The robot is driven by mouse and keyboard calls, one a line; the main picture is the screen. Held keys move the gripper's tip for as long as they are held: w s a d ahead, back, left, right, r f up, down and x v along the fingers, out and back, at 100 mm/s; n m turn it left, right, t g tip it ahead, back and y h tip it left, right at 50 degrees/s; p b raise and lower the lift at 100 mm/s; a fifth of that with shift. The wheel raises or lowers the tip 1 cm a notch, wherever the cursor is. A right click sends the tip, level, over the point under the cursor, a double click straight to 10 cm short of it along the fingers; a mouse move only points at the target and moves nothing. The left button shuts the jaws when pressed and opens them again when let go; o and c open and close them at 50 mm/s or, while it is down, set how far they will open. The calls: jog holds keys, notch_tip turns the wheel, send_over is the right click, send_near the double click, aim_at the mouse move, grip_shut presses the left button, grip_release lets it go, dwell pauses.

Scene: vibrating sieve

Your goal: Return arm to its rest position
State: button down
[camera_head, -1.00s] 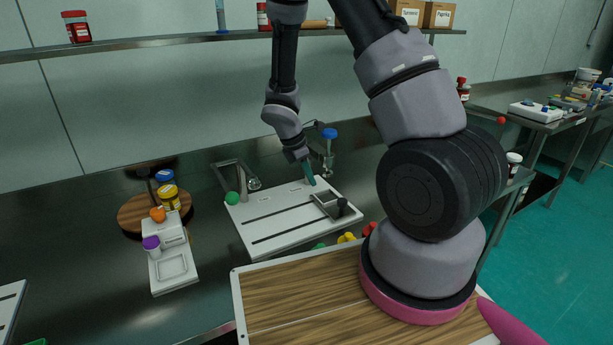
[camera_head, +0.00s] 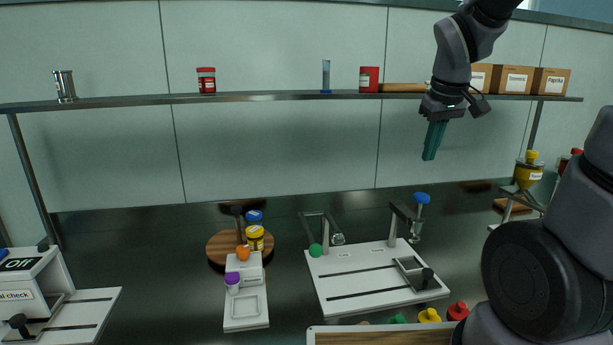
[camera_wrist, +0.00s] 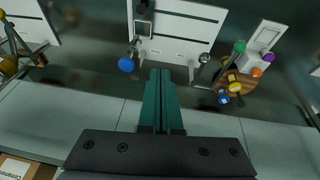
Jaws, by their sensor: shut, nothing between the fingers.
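My gripper (camera_head: 432,152) is raised in the head view, in front of the wall panels and just below the shelf's level, to the right of centre. Its teal fingers point down, are shut together and hold nothing. In the wrist view the gripper (camera_wrist: 161,74) shows its two fingers side by side, with no gap and nothing between them. My arm comes in from the right edge of the head view, and part of it lies outside the picture.
Below the gripper stands a white slotted base (camera_head: 375,284) with a blue-knobbed clamp (camera_head: 421,198). The shelf (camera_head: 270,97) behind carries jars and spice boxes (camera_head: 512,79). A small white scale (camera_head: 246,300) and round wooden board (camera_head: 218,250) stand left. An "Off" device (camera_head: 30,285) is far left.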

jog(key=s+a+r+m+t+y, duration=0.2)
jog(key=s+r+m, duration=0.4)
jog(key=s+r, duration=0.3)
jog(key=shift+s+m+t, duration=0.4)
jog(key=shift+s+t, duration=0.1)
jog(key=shift+t, duration=0.2)
